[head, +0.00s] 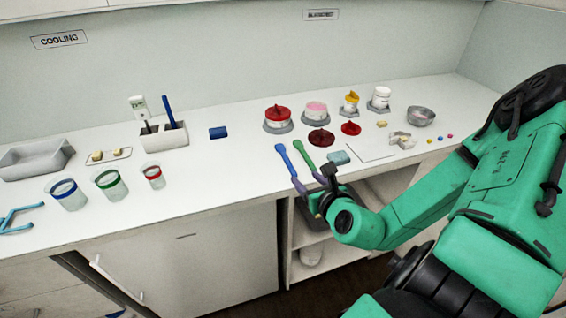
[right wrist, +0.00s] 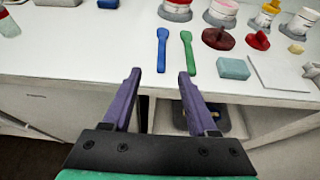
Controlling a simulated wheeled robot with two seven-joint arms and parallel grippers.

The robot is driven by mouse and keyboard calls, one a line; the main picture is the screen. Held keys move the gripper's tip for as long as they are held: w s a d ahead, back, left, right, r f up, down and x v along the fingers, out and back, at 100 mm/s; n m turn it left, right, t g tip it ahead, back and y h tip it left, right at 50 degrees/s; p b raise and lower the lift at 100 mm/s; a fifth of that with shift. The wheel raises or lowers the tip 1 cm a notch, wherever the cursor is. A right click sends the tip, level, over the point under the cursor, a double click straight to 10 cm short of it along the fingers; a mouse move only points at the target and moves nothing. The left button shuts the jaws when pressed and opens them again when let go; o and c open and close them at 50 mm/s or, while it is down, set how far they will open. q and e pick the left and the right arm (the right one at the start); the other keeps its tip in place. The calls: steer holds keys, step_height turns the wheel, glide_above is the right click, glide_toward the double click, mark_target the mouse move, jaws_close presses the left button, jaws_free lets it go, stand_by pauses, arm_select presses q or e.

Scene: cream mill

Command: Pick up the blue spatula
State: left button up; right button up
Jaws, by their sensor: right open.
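The blue spatula (head: 286,161) lies flat on the white counter, its handle toward the front edge. In the right wrist view the blue spatula (right wrist: 162,50) is straight ahead, between the lines of my fingers. A green spatula (head: 303,157) lies close to its right, and shows in the right wrist view (right wrist: 189,52). My right gripper (head: 313,180) is at the counter's front edge by the handle ends, its purple jaws apart. In the right wrist view the open, empty jaws (right wrist: 159,76) point at the blue spatula's handle end. My left gripper is out of view.
A light-blue block (head: 338,157) and a white sheet (head: 372,152) lie right of the spatulas. Red lids (head: 321,138) and jars stand behind. A grey-white holder (head: 165,136) carries another blue-handled tool (head: 168,110). Counter left of the blue spatula is clear.

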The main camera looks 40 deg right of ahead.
mark_target(290, 164)
steer(key=b+x, duration=0.1)
steer(key=x, duration=0.3)
steer(key=b+x, duration=0.1)
steer(key=x, duration=0.4)
steer(key=b+x, duration=0.1)
steer(key=x, duration=0.4)
steer(key=shift+d+f+b, duration=0.3)
steer(key=shift+f+b, duration=0.05)
steer(key=shift+f, duration=0.1)
steer(key=shift+r, duration=0.15)
steer(key=shift+c, duration=0.6)
jaws_close()
